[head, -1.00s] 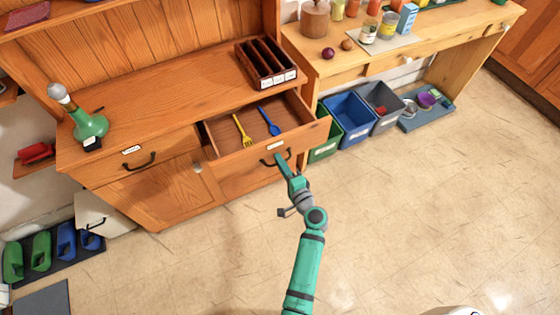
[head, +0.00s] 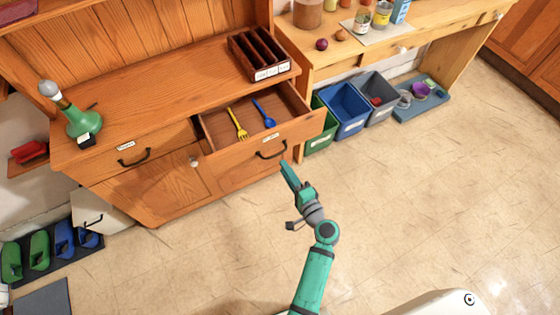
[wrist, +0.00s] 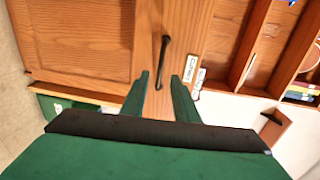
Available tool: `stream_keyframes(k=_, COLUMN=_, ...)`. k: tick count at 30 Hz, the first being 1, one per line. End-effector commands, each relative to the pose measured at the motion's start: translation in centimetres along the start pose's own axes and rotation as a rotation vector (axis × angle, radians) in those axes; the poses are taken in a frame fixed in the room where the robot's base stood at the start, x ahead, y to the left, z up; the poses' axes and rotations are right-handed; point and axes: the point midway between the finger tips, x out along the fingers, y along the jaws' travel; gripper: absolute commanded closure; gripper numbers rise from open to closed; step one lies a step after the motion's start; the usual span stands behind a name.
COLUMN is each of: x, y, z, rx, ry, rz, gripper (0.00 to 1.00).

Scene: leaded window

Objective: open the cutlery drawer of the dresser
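The dresser (head: 150,80) stands at the left and back. Its right-hand drawer (head: 310,125) is pulled out, with a yellow fork (head: 238,125) and a blue spoon (head: 263,112) inside. The drawer front carries a small label, too small to read, and a dark bar handle (head: 271,151). My gripper (head: 285,167) is just in front of and below this handle, apart from it. In the wrist view, the two green fingers of my gripper (wrist: 160,77) are spread with nothing between them, and the dark handle (wrist: 164,55) lies beyond their tips.
The closed left drawer (head: 135,152) has its own handle and label. Bins (head: 347,108) stand right of the open drawer. The floor in front is clear.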

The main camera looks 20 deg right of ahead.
Motion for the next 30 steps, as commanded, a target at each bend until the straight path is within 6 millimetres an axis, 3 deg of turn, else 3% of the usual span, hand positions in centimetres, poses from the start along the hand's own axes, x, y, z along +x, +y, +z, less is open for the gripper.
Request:
stream_keyframes(k=3, x=-1.6, y=0.1, z=-0.1, rx=0.001, ry=0.003, rz=0.001, gripper=0.73)
stream_keyframes(k=9, x=-2.8, y=0.0, z=-0.1, rx=0.001, ry=0.002, rz=0.000, gripper=0.73)
stream_keyframes(k=25, x=-2.8, y=0.0, z=0.0, rx=0.000, ry=0.000, rz=0.000, gripper=0.73)
stream_keyframes(k=30, x=-3.1, y=1.3, z=1.7, rx=-0.027, ry=0.000, rz=0.041, gripper=0.73)
